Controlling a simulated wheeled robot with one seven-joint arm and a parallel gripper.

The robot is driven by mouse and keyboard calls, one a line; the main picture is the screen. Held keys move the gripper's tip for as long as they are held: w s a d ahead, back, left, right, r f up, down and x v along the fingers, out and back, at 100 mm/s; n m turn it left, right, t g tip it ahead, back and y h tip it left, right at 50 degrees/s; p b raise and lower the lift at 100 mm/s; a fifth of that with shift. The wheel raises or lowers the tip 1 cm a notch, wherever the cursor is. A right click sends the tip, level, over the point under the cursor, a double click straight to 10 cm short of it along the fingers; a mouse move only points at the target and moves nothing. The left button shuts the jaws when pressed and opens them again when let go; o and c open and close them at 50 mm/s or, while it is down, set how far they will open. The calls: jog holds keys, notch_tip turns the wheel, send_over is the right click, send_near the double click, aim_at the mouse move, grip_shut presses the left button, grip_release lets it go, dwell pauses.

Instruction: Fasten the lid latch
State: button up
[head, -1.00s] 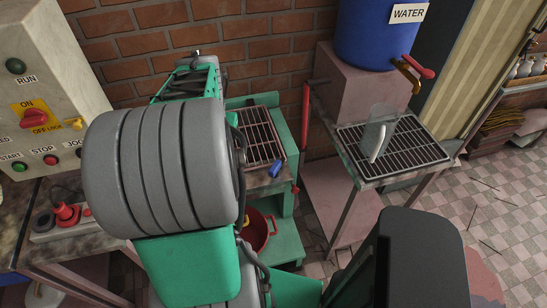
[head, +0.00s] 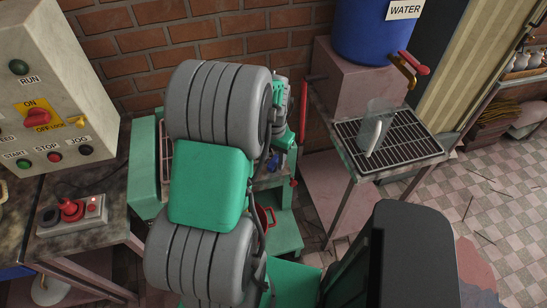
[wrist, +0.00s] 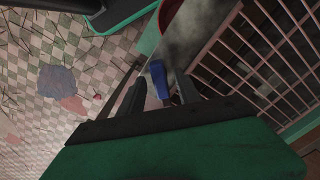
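A small blue handle (head: 273,163), which looks like the latch, sits at the front right corner of the green machine; my arm partly hides it in the head view. In the wrist view the blue handle (wrist: 158,78) shows between the two dark fingers of my gripper (wrist: 158,92). The fingers are spread, with a gap on the handle's sides; whether they touch it I cannot tell. The barred lid (wrist: 270,50) lies to the right in the wrist view. In the head view my arm covers most of the lid, and the fingertips are hidden.
A red bucket (head: 264,218) is low at the machine's front. A stand with a black rack (head: 410,150) and a blue water barrel (head: 370,32) are to the right. Tiled floor is open at right.

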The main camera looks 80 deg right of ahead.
jog(key=shift+c, duration=0.2)
grip_shut()
dwell(0.6)
jog(key=n+b, duration=0.1)
jog(key=n, duration=0.3)
jog(key=shift+n, duration=0.3)
jog(key=shift+n+b, duration=0.45)
jog(key=shift+n, duration=1.55)
jog(key=shift+o, duration=0.2)
grip_release()
